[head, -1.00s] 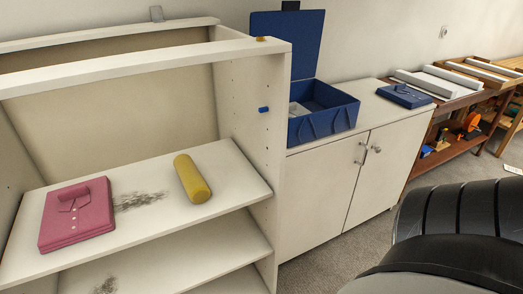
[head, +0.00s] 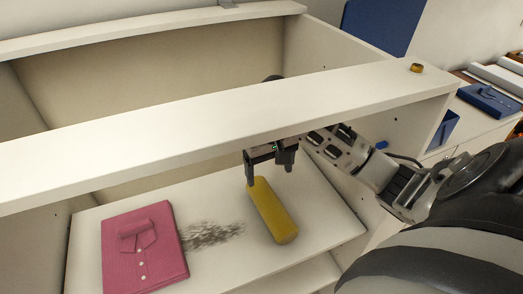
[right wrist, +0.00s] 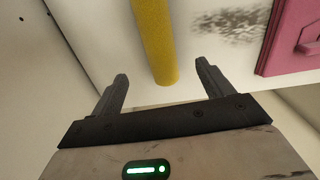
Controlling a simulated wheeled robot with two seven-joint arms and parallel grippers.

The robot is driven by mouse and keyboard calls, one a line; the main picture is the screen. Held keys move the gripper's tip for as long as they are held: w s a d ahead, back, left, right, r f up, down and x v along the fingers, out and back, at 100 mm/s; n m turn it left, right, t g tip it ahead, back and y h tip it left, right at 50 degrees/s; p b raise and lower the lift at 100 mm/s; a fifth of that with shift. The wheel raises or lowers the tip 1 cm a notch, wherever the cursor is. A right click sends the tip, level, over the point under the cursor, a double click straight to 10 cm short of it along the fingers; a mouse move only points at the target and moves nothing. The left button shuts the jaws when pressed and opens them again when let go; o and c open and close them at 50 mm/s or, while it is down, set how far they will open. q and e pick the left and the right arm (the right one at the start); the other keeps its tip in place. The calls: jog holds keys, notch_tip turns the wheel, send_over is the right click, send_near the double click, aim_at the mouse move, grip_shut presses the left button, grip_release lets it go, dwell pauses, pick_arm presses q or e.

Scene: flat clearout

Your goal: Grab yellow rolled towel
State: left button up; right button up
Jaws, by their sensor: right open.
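The yellow rolled towel (head: 272,212) lies on the upper shelf board (head: 325,215) of the white shelf unit. My right gripper (head: 268,175) is inside the unit, at the towel's back end, under the top front rail. It is open and empty. In the right wrist view the towel (right wrist: 153,35) runs away from the jaws, with its near end between the two fingertips (right wrist: 160,72). Gaps show on both sides. I cannot tell how far the fingertips are above the board. My left gripper is not in view.
A pink folded shirt (head: 145,250) lies left of the towel, with a dark smudge (head: 208,234) between them. The top front rail (head: 200,125) crosses above the shelf, close to my right arm. A small yellow-brown item (head: 416,68) sits on the rail's right end.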

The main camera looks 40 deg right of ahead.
aim_at(270, 201)
jog(key=f, duration=1.4)
jog(key=shift+s+d+f, duration=0.1)
jog(key=shift+s+f, duration=0.05)
jog(key=shift+s, duration=0.05)
jog(key=c, duration=1.1)
